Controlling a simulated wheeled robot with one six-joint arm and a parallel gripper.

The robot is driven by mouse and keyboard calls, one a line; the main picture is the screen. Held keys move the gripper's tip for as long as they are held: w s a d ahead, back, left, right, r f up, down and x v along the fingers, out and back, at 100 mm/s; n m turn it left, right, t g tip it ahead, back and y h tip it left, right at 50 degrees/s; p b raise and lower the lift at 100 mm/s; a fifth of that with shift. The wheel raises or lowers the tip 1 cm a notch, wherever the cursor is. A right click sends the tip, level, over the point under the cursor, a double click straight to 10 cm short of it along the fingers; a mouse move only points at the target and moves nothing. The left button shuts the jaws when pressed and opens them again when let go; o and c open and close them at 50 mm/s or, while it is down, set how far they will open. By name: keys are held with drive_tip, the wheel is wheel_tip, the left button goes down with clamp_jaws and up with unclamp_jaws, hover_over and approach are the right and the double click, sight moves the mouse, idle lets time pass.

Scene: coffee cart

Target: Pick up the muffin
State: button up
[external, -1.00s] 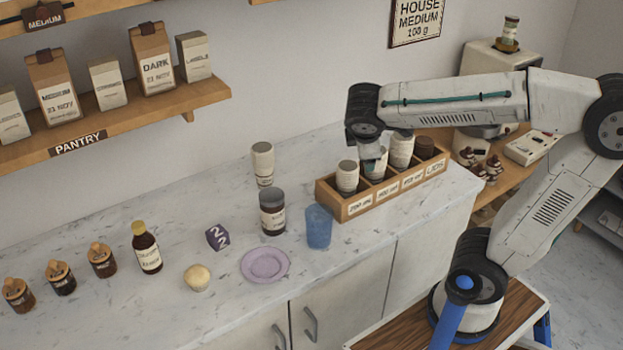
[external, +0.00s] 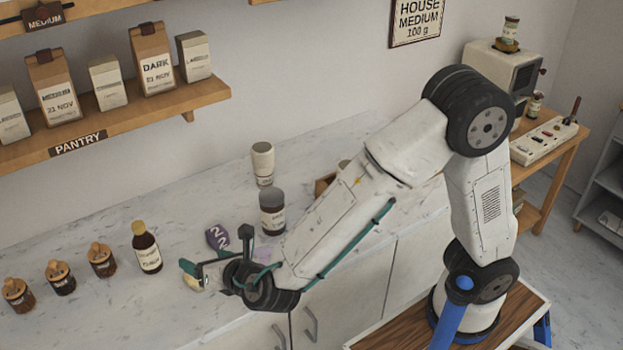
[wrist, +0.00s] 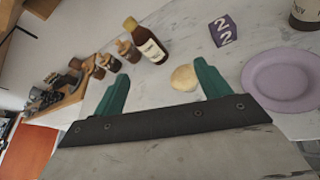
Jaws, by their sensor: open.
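The muffin is a small round pale-yellow item (wrist: 184,78) on the marble counter. In the wrist view it lies beyond my gripper (wrist: 158,85), between the two green fingers and nearer the right one. The fingers are wide apart with nothing held between them. In the external view my gripper (external: 203,270) hangs over the counter beside the muffin (external: 192,284), and covers part of it.
A purple plate (wrist: 284,80) and a purple numbered cube (wrist: 223,30) lie right of the muffin in the wrist view. A brown syrup bottle (external: 146,248) and several small jars (external: 101,260) stand to its left. A dark-labelled jar (external: 272,212) stands behind my arm.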

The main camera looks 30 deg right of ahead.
wheel_tip(320, 180, down, 9)
drive_tip(key=shift+w, duration=0.1)
drive_tip(key=shift+w+f, duration=0.2)
drive_tip(key=shift+x, duration=0.95)
drive_tip(key=x, duration=0.5)
drive_tip(key=shift+w+d+r, duration=0.15)
drive_tip(key=shift+w+d, duration=0.1)
drive_tip(key=shift+w, duration=0.15)
drive_tip(key=c, duration=1.1)
